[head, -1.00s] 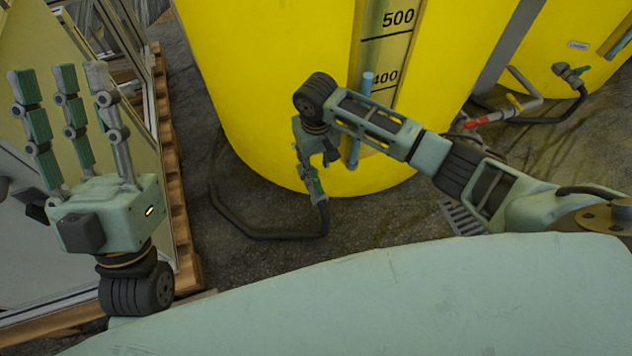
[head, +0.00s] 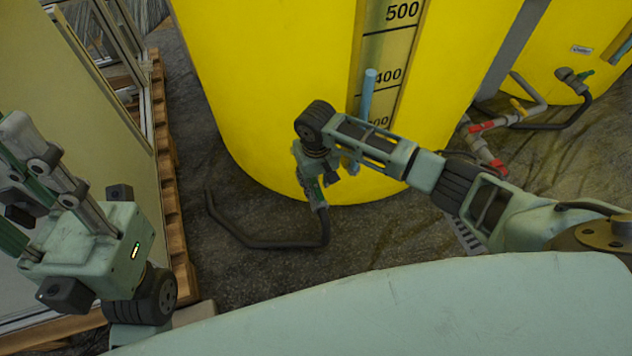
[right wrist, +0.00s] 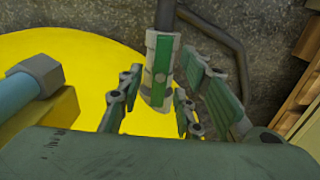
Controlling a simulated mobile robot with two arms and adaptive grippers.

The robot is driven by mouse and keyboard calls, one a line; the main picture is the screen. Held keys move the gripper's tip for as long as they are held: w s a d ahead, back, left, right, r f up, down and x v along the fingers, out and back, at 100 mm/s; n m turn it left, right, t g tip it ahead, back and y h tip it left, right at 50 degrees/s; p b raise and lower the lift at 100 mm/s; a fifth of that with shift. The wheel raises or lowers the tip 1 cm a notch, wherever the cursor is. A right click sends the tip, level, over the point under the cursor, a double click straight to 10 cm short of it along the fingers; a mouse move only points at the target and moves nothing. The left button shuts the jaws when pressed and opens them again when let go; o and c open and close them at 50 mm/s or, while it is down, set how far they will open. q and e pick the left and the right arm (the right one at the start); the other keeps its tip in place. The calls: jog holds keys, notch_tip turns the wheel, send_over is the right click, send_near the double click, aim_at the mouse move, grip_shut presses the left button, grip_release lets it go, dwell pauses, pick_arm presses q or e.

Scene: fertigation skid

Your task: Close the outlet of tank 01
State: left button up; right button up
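The handle lies along the line of the pipe. My right gripper (right wrist: 165,105) is open, with fingers on both sides of the valve; I cannot tell whether they touch it. In the head view the right gripper (head: 318,188) is low at the tank's front, largely hiding the valve. My left gripper (head: 30,170) is open and empty at the left edge, partly cut off.
A black hose (head: 265,242) runs from the outlet across the floor. A blue sight tube (head: 368,95) stands on the tank front near my right arm. A wooden pallet (head: 172,190) is at left. Another yellow tank (head: 545,40) with red-handled piping (head: 485,127) is at right.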

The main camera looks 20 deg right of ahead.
grip_shut()
dwell(0.4)
